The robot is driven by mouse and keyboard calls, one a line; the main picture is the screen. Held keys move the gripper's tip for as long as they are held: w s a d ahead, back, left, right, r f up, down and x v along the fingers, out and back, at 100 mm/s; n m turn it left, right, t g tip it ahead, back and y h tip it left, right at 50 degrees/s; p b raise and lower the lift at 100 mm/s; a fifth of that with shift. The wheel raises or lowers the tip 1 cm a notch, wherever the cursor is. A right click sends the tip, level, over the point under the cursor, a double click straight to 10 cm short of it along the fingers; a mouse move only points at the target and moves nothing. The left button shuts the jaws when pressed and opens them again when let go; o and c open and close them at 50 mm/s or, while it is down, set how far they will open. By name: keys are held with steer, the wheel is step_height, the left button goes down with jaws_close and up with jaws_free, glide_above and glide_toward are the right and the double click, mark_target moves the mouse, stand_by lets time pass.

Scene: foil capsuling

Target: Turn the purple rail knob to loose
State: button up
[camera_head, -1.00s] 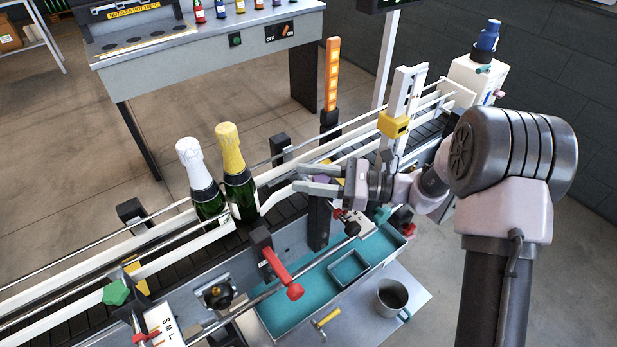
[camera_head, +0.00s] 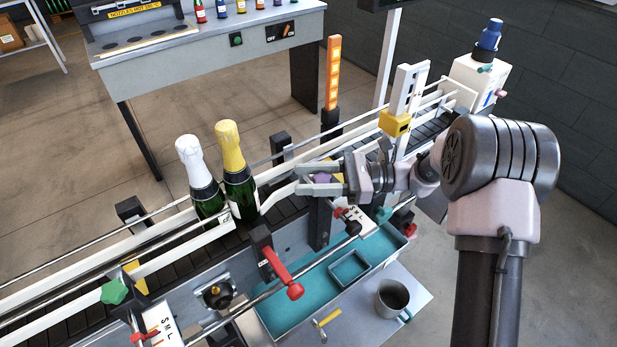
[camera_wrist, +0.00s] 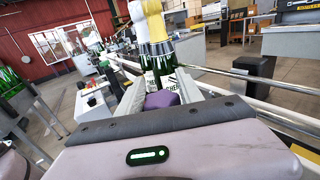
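The purple rail knob (camera_head: 322,178) sits at the near side of the conveyor, on top of a dark post. My gripper (camera_head: 299,179) is around it, with one finger on each side. In the wrist view the purple knob (camera_wrist: 161,100) shows between the two spread fingers of my gripper (camera_wrist: 160,82), with a small gap visible at its left side. The fingers are open; contact with the knob is not visible. The knob's lower part and any setting mark on it are hidden.
A white-capped bottle (camera_head: 203,180) and a gold-capped bottle (camera_head: 237,170) stand on the conveyor left of my gripper. A red lever (camera_head: 283,274), a green knob (camera_head: 115,291) and a teal tray (camera_head: 275,318) are nearer. A yellow block (camera_head: 394,123) is behind my wrist.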

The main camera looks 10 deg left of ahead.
steer(key=shift+o, duration=0.9)
steer(key=p+v, duration=0.3)
steer(key=v, duration=1.4)
steer(key=shift+d, duration=0.2)
steer(key=shift+w, duration=0.15)
